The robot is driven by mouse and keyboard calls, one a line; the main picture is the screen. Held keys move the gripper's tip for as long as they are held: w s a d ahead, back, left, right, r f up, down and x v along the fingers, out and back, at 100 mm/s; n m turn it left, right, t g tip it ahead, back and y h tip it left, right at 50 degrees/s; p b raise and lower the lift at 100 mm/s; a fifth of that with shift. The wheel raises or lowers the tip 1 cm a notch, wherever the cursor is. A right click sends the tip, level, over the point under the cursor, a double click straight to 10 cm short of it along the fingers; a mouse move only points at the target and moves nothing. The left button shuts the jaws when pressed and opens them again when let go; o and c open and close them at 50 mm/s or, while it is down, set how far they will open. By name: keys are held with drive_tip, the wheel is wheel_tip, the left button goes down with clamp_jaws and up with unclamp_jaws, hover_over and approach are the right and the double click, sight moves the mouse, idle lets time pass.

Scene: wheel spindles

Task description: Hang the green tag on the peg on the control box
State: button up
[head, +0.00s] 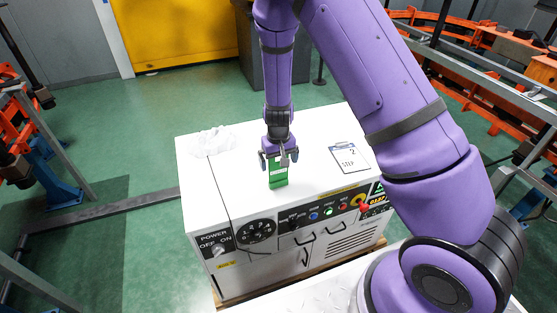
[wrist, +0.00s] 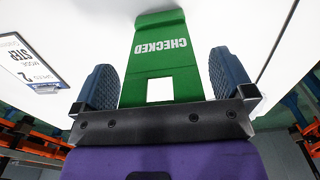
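The green tag (head: 278,180), marked CHECKED, is over the white top of the control box (head: 223,166), near its front edge. My gripper (head: 279,158) points down at the tag. In the wrist view the tag (wrist: 161,65) lies between the two blue fingers, its square hole close to the palm and its bent end away from me. The fingers of my gripper (wrist: 163,80) are wide apart; a narrow gap shows at the right finger, while the left is very close to the tag.
A white STEP 2 card (head: 349,157) lies on the box top, right of the tag. A thin cable crosses the top at the left. The front holds a dial (head: 256,231), buttons and handles. Orange racks stand on both sides.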

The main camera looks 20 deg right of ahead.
idle(0.3)
drive_tip(key=s+d+r+t+y, duration=0.1)
drive_tip(key=s+r, duration=0.3)
drive_tip(key=r, duration=0.7)
drive_tip(key=s+d+r+t, duration=0.1)
drive_tip(key=s+r, duration=0.3)
drive_tip(key=r, duration=0.6)
drive_tip(key=s+d+r+y, duration=0.1)
drive_tip(key=s+d+r, duration=0.15)
drive_tip(key=r, duration=0.85)
drive_tip(key=s+d+r+t+h, duration=0.1)
drive_tip(key=s+r, duration=0.3)
drive_tip(key=s, duration=0.6)
drive_tip(key=s+d+r+t+h, duration=0.1)
drive_tip(key=s+r+t, duration=0.1)
drive_tip(key=s+r, duration=0.3)
drive_tip(key=s, duration=0.4)
drive_tip(key=shift+s+d, duration=0.2)
drive_tip(key=shift+s, duration=0.2)
drive_tip(key=shift+r, duration=0.1)
